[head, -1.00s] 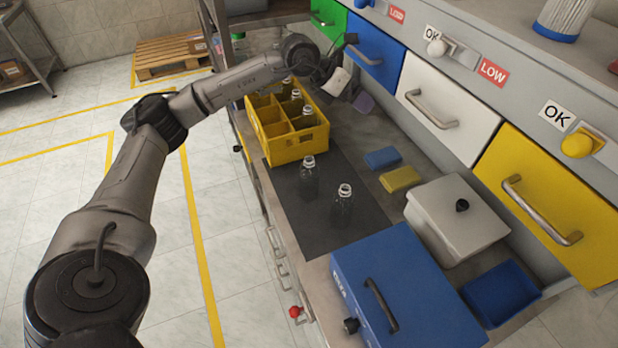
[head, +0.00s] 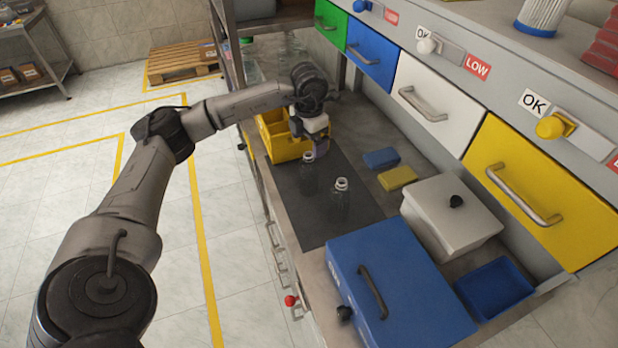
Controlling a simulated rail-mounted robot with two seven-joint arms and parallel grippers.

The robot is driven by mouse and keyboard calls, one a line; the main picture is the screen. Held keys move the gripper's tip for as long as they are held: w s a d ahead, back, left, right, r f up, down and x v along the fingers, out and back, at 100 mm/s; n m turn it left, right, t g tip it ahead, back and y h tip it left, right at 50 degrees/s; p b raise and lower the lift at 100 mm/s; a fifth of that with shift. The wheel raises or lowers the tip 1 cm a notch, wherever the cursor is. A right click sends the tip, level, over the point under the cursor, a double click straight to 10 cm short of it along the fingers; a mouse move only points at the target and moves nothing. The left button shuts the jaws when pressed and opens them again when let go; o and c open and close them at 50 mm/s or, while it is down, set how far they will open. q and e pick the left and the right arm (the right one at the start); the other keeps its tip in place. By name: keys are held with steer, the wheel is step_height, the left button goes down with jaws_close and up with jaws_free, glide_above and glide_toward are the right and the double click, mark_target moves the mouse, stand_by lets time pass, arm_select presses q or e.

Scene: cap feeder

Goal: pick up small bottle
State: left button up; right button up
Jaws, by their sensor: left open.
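Two small clear bottles stand upright on the dark mat (head: 305,222). One bottle (head: 308,176) is nearer the crate, and the other bottle (head: 341,204) is nearer the blue box. The yellow crate (head: 291,149) is at the back of the mat. My left gripper (head: 319,136) is over the right side of the crate, open, a little behind the nearer bottle and apart from it. The wrist hides much of the crate and the bottles inside it. My right gripper is not in view.
A blue box (head: 410,290) with a handle, a white lidded container (head: 440,225) and a blue tray (head: 495,290) fill the front of the counter. A blue sponge (head: 381,158) and a yellow sponge (head: 397,177) lie right of the mat. Coloured drawers (head: 420,100) line the right side.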

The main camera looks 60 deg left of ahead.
mark_target(309, 163)
arm_select(q)
step_height(309, 163, down, 4)
steer(key=shift+d+r, duration=0.15)
steer(key=shift+w+a+f+b, duration=0.15)
steer(key=shift+f+b, duration=0.2)
steer(key=shift+f, duration=1.1)
steer(key=shift+s+a+f+b, duration=0.1)
steer(key=shift+f+b, duration=0.2)
steer(key=shift+f, duration=1.1)
steer(key=c, duration=1.2)
steer(key=shift+r, duration=0.1)
